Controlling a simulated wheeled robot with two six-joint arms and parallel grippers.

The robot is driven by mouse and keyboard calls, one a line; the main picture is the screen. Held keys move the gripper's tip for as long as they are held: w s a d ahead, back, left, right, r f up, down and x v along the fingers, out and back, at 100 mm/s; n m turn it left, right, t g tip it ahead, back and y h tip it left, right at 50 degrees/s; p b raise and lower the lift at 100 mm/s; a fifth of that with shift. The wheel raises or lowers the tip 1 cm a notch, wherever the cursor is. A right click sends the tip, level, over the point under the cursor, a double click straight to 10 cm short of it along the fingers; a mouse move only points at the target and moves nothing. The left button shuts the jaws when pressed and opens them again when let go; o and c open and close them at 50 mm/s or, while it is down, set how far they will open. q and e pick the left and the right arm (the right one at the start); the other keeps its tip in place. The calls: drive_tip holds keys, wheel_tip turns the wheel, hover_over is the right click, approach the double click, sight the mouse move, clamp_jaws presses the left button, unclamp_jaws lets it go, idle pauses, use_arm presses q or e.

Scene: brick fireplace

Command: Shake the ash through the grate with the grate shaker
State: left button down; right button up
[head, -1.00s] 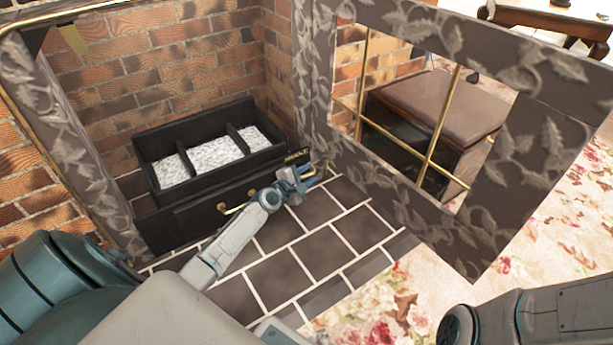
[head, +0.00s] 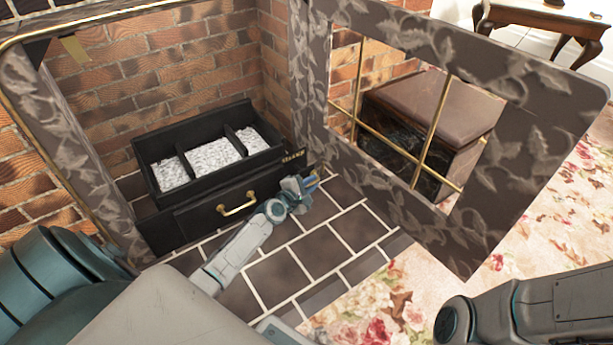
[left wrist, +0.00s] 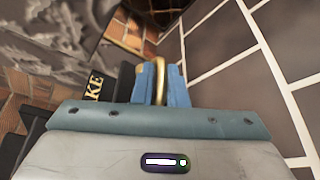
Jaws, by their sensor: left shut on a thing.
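The fireplace grate (head: 210,186) is a black box with pale grey ash (head: 215,154) in several compartments, set in the brick recess. The grate shaker (left wrist: 159,80) shows in the left wrist view as a gold-coloured bar between the two blue fingertips. My left gripper (head: 308,184) is at the grate's front right corner, shut on that bar. In the head view the gripper hides most of the shaker. Gold lettering (head: 293,156) is on the grate beside it; "KE" reads in the left wrist view. My right gripper is out of view.
A drawer with a gold handle (head: 238,204) is below the ash box. An open patterned door (head: 400,200) with gold bars stands close right of my left gripper. Dark hearth tiles (head: 300,247) lie clear in front, then a floral carpet (head: 375,315).

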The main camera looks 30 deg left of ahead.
use_arm(q)
drive_tip(key=shift+d+f, duration=0.1)
drive_tip(key=shift+d, duration=0.1)
drive_tip(key=c, duration=1.5)
unclamp_jaws()
drive_tip(key=shift+d, duration=0.1)
drive_tip(key=shift+p+v, duration=1.65)
drive_tip(key=shift+v, duration=3.7)
